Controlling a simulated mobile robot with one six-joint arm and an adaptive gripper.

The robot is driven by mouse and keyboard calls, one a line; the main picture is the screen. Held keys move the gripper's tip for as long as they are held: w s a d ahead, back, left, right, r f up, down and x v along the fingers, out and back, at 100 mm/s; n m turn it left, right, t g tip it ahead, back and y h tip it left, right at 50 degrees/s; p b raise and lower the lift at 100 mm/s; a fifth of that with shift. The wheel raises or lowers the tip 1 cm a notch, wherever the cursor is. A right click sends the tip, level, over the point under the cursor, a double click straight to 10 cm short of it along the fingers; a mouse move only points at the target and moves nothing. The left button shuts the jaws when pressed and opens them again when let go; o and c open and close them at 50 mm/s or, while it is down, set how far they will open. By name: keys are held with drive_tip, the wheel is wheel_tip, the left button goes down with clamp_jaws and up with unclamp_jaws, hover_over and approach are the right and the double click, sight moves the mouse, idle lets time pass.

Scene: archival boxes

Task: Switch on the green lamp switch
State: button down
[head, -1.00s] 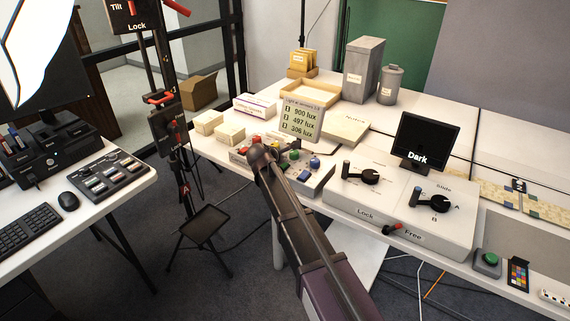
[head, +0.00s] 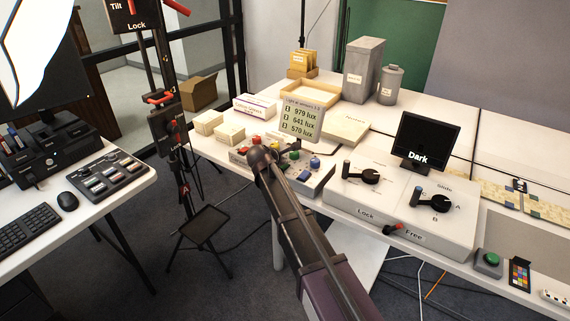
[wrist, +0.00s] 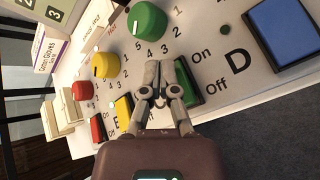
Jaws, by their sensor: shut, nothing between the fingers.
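In the wrist view the green rocker switch (wrist: 188,82) sits on the slanted white panel, with "On" printed by its upper end and "Off" by its lower end. My gripper (wrist: 163,72) is shut and empty, its fingertips at the switch's left side and covering part of it. I cannot tell whether they touch it or which way the rocker is tipped. The green knob (wrist: 147,20) is above. In the head view my arm hides the gripper and the switch; the green knob (head: 295,154) shows just past the arm. The sensor display (head: 302,119) reads 979, 641 and 570 lux.
A yellow switch (wrist: 124,110) and a red switch (wrist: 97,129) lie left of my fingers, below the yellow knob (wrist: 105,65) and red knob (wrist: 82,91). A large blue switch (wrist: 283,35) is at the right. White boxes (head: 230,133) stand behind the panel.

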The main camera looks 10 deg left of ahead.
drive_tip(key=shift+r, duration=0.1)
drive_tip(key=shift+s+r+p, duration=0.1)
drive_tip(key=shift+r+p, duration=0.55)
drive_tip(key=shift+p, duration=0.1)
drive_tip(key=r+p, duration=0.5)
drive_tip(key=shift+s+a, duration=0.2)
drive_tip(key=shift+s, duration=0.1)
idle(0.7)
